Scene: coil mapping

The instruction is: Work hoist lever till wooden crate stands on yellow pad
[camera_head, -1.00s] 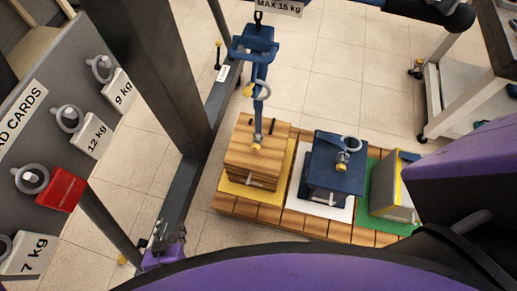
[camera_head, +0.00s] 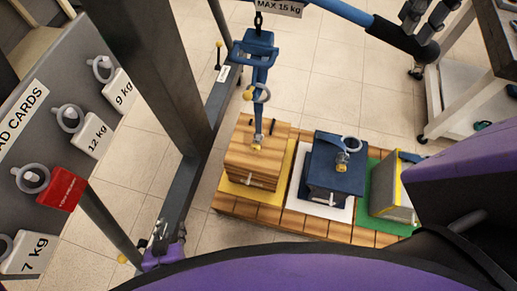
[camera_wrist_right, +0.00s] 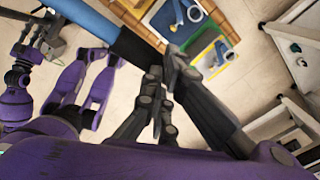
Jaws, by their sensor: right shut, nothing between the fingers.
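The wooden crate (camera_head: 257,153) is upright over the yellow pad (camera_head: 228,187), whose rim shows around it; I cannot tell whether its base touches. The blue hook block (camera_head: 257,50) hangs from a chain above, with a hook at the crate's top fitting. The blue lever bar (camera_head: 345,10) ends in a black grip (camera_head: 401,36) at the upper right; the bar also shows in the right wrist view (camera_wrist_right: 105,30). My right gripper (camera_head: 425,12) is shut and empty beside the grip. My left gripper (camera_head: 166,238) is low at the left near the frame; its fingers are unclear.
A navy box (camera_head: 333,172) stands on a white pad (camera_head: 318,209), and a grey box (camera_head: 390,190) on a green pad (camera_head: 372,226). All are on a slatted wooden platform (camera_head: 270,217). A card board (camera_head: 60,100) and grey post (camera_head: 150,70) flank the left. A trolley (camera_head: 445,100) stands right.

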